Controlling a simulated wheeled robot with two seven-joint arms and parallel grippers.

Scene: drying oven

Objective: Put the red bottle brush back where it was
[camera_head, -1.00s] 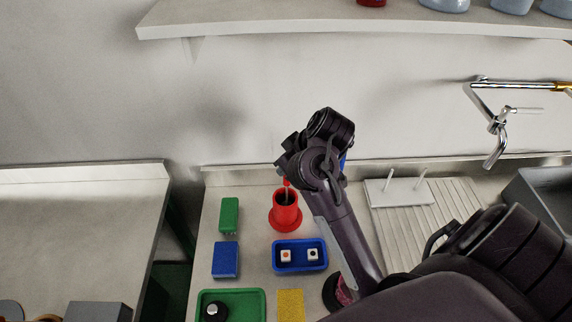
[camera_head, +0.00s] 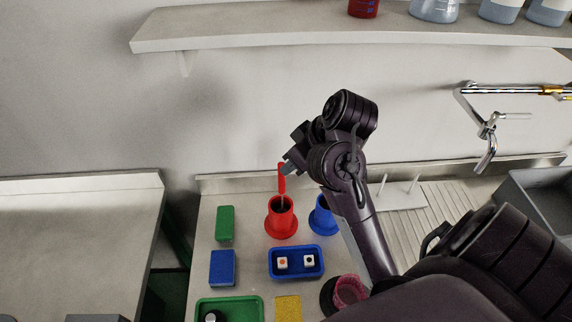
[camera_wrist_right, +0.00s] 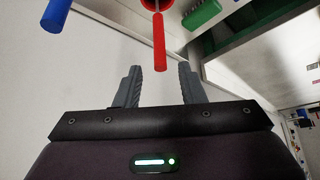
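The red bottle brush (camera_head: 282,180) stands upright in the red holder (camera_head: 281,222), with its handle sticking out above the rim. Its handle (camera_wrist_right: 159,42) also shows in the right wrist view, ahead of the fingertips. My right gripper (camera_head: 290,166) is beside the top of the handle in the head view. My left gripper is not in view.
A blue holder (camera_head: 322,222) stands right of the red one, partly behind my arm. A blue tray (camera_head: 297,276) with two small cubes, a green sponge (camera_head: 225,223) and a blue sponge (camera_head: 223,267) lie nearby. A shelf (camera_head: 300,27) with bottles is above.

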